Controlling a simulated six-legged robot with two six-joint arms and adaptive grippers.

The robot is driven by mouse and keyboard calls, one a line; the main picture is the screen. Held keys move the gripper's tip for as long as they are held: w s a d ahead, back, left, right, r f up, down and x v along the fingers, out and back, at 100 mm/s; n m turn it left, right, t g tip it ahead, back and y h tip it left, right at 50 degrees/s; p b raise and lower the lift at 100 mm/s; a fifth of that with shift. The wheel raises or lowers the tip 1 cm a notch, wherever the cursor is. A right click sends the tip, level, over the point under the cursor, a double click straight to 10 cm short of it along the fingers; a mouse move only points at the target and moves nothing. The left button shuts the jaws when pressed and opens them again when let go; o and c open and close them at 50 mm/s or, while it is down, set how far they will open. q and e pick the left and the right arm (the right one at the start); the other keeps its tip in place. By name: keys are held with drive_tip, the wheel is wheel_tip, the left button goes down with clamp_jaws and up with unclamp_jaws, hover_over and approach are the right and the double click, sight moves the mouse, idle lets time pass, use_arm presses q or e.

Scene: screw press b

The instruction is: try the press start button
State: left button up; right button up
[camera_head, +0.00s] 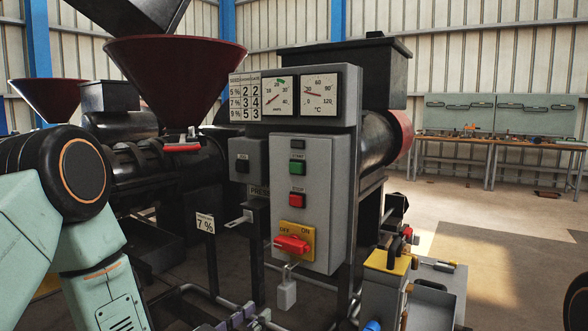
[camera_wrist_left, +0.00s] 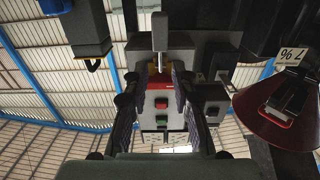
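The grey control box (camera_head: 305,150) on the press carries a green start button (camera_head: 297,167) with a red stop button (camera_head: 297,200) below it. Below these is a red rotary switch (camera_head: 292,244) on a yellow OFF/ON plate. A grey padlock (camera_head: 287,292) hangs at the switch. My left gripper (camera_head: 238,318) shows only its dark fingertips low in the head view, below and left of the padlock. In the upside-down left wrist view, its fingers (camera_wrist_left: 158,88) are apart and empty, with the green button (camera_wrist_left: 161,127) seen between them, at a distance. My right gripper is not seen.
Two gauges (camera_head: 298,96) and a number table (camera_head: 245,98) sit above the box. A smaller box with a black knob (camera_head: 242,166) stands to its left. A 7 % tag (camera_head: 205,223) is lower left. A dark red hopper (camera_head: 175,75) and yellow-topped equipment (camera_head: 388,263) flank the press.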

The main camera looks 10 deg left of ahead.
use_arm(q)
clamp_jaws()
idle(1.2)
